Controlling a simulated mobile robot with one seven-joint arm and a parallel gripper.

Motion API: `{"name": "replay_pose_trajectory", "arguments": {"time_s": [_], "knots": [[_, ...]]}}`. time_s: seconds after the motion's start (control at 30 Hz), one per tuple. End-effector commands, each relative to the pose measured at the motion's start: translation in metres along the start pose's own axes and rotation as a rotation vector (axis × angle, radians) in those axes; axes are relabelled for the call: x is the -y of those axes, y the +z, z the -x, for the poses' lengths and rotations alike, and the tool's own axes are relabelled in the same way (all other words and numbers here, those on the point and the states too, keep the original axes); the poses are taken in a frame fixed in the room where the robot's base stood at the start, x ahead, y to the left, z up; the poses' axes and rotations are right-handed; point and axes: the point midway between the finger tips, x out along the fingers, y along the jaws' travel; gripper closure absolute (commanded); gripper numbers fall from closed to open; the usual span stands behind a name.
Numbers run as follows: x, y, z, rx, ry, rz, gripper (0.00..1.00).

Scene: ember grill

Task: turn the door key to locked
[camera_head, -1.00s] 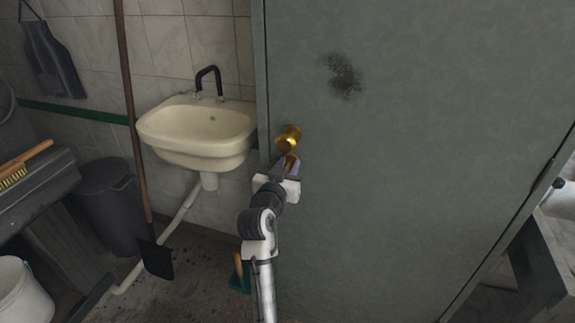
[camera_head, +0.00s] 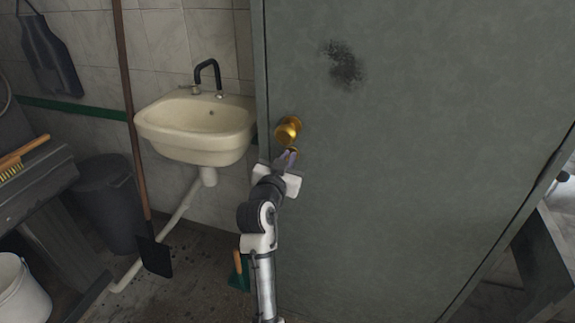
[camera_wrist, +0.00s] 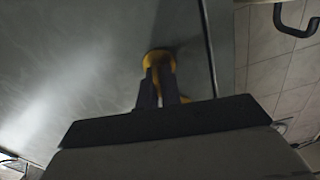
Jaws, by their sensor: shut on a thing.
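The grey-green door (camera_head: 420,150) fills the right of the head view. A round brass knob (camera_head: 287,129) stands out near its left edge. Just below the knob, my gripper (camera_head: 288,156) is against the door side, its fingers close together. It is shut on the door key (camera_head: 294,150), of which only a small brass bit shows at the fingertips. In the wrist view my two dark fingers (camera_wrist: 160,82) reach up to a brass part against the door; whether that is the knob or the key's fitting I cannot tell. The key's turn angle is hidden.
A cream sink (camera_head: 195,130) with a black tap hangs on the tiled wall left of the door. A long-handled tool (camera_head: 140,170) leans before it. A dark bin (camera_head: 105,205) and a bench with a brush (camera_head: 20,157) stand further left.

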Motion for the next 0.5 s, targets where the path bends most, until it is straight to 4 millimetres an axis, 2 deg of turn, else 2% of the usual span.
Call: {"name": "replay_pose_trajectory", "arguments": {"time_s": [0.03, 0.5], "knots": [[-0.0006, 0.0053, 0.0002, -0.004, -0.001, -0.037, 1.00], [-0.0023, 0.0060, 0.0004, -0.003, -0.003, -0.475, 1.00]]}}
